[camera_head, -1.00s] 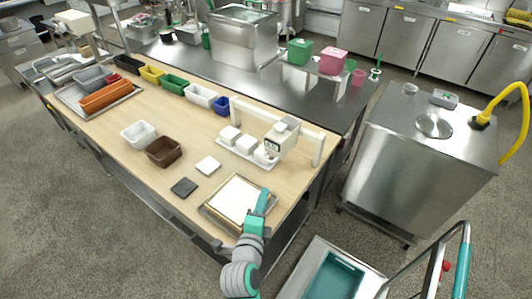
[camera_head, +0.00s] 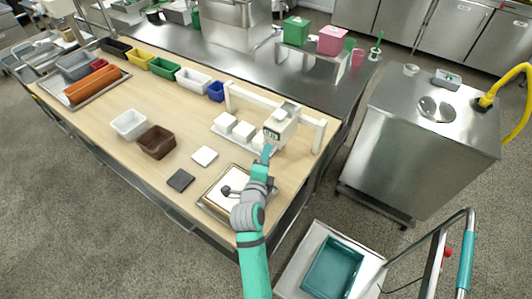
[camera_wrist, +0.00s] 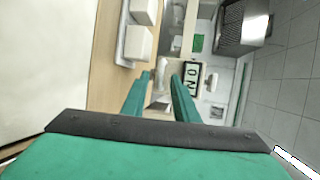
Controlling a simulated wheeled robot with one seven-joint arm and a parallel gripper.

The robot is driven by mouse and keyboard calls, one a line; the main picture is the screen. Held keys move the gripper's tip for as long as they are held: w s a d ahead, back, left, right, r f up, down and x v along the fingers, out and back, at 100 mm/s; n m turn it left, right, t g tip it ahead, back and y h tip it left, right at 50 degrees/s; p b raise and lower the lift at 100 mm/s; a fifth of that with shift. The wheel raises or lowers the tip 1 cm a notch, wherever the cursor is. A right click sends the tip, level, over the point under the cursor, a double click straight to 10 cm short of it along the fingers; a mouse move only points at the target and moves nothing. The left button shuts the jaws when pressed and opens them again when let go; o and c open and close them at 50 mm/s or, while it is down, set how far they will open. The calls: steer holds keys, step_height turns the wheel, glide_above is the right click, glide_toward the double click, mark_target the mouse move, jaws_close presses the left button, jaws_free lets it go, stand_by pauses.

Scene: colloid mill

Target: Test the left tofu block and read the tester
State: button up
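White tofu blocks stand in a row on a white tray (camera_head: 247,149). The left block (camera_head: 225,121) and the middle block (camera_head: 243,131) are clear; the third, at the tray's right end, is mostly hidden by my gripper. Two blocks also show in the wrist view (camera_wrist: 143,10). The white tester (camera_head: 278,122) hangs on a white rail toward the tray's right end. Its display (camera_wrist: 195,80) shows sideways in the wrist view with what looks like "0" and "N". My gripper (camera_head: 266,153) is just in front of the tester. In the wrist view its fingers (camera_wrist: 161,74) are apart, with a pale tester part beyond them.
A framed white plate (camera_head: 222,190) lies under my arm. A white square (camera_head: 204,156), a dark square (camera_head: 180,180), a brown bin (camera_head: 156,142) and a white bin (camera_head: 129,125) lie to the left. The rail's right post (camera_head: 319,135) stands near the gripper.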

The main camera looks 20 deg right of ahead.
steer(key=shift+w+d+f, duration=0.1)
steer(key=shift+w, duration=0.35)
steer(key=shift+w+d+f, duration=0.1)
steer(key=shift+w, duration=0.3)
steer(key=shift+c, duration=0.3)
jaws_close()
steer(key=shift+w, duration=0.1)
steer(key=shift+d, duration=0.3)
steer(key=shift+a, duration=0.2)
